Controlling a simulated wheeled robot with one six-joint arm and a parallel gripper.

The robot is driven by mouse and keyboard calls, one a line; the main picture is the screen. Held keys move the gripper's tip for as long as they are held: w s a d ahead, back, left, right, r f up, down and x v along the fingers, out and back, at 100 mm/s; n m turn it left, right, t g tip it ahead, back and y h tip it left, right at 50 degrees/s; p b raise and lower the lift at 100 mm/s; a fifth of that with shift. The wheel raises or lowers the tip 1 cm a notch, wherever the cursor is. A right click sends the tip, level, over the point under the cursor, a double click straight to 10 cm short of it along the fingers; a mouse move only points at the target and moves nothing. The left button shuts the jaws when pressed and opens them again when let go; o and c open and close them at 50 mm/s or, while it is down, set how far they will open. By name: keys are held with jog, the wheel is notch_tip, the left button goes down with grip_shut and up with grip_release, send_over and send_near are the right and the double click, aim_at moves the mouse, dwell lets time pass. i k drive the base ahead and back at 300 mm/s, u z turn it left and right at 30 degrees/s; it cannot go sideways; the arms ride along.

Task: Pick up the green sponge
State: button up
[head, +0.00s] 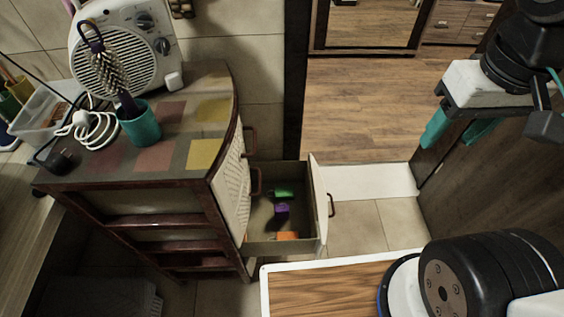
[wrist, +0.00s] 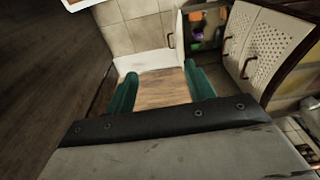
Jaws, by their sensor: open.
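The green sponge (head: 284,194) lies in the open drawer (head: 322,205), toward its far end in the head view. It is small there, and part of the drawer wall stands close to it. My gripper (head: 456,134) is open and empty, with teal fingers pointing down. It is up and to the right of the drawer, well apart from the sponge. In the wrist view my gripper (wrist: 160,76) has its fingers spread over the floor. The drawer (wrist: 179,32) shows at the top right there, and the sponge is too small to make out clearly.
A purple thing (head: 282,211) and an orange thing (head: 287,235) share the drawer. The cabinet (head: 150,190) left of it bears a fan heater (head: 118,55) and a teal cup (head: 140,128) with a brush. A wooden board (head: 320,290) is in front. Floor right of the drawer is clear.

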aim_at(281, 193)
jog(key=k, duration=0.5)
jog(key=u, duration=1.5)
jog(key=i, duration=0.95)
jog(key=z, duration=1.55)
